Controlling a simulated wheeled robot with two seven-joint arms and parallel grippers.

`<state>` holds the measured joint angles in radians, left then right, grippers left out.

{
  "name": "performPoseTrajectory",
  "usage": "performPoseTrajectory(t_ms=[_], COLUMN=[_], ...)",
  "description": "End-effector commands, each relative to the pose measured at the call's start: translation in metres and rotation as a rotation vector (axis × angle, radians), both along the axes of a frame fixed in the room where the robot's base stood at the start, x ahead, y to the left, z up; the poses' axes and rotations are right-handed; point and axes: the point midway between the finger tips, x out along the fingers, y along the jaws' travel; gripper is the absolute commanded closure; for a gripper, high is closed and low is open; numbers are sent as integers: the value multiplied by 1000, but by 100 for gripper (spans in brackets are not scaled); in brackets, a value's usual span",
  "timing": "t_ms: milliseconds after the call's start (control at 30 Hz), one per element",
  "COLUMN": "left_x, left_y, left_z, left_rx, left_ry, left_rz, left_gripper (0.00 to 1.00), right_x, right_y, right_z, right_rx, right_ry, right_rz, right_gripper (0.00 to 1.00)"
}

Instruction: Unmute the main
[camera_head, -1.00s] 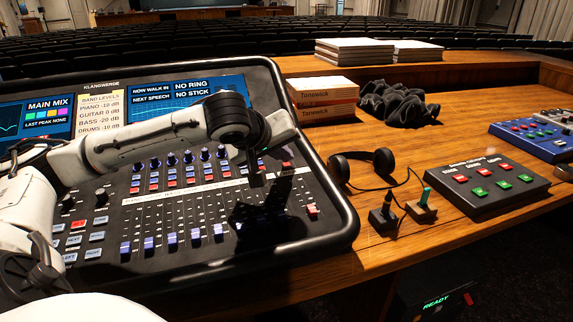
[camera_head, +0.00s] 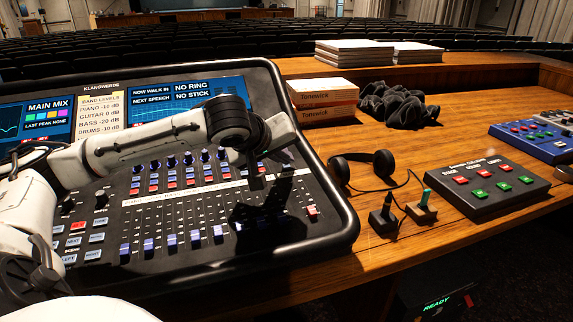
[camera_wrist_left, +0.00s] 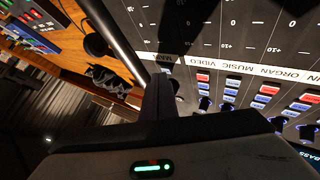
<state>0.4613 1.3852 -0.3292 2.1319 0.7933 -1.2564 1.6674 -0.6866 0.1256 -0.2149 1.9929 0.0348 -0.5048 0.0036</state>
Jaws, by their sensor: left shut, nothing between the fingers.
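The mixing desk (camera_head: 330,240) fills the left of the head view, with rows of knobs, red and blue buttons and faders. The red main fader (camera_head: 312,210) is at its right end. My left gripper (camera_head: 256,182) is shut and empty, pointing down over the right part of the button rows. In the left wrist view its shut fingertips (camera_wrist_left: 160,80) are beside the white label strip (camera_wrist_left: 235,68), near the "MAIN" lettering. My right gripper is not in view.
Headphones (camera_head: 365,165) and two small plug boxes lie right of the desk. A black box with red and green buttons (camera_head: 480,205) sits farther right. Boxes (camera_head: 322,100), dark cloth (camera_head: 400,105) and stacked books (camera_head: 365,50) stand behind.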

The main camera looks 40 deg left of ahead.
Motion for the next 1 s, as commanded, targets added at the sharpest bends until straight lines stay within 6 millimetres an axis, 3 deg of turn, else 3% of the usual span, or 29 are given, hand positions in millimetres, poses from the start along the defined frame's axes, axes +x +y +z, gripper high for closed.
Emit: performPoseTrajectory(t_ms=[200,567,1000], left_x=[-1,-1,-2], left_y=[-1,-1,-5], left_z=[13,14,55], left_rx=[0,0,0], left_ry=[-1,-1,-1], left_rz=[-1,-1,-1], left_gripper=[100,100,100], right_x=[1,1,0], right_y=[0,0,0], right_z=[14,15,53], right_rx=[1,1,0], right_ry=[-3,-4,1], right_rz=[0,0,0], right_gripper=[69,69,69])
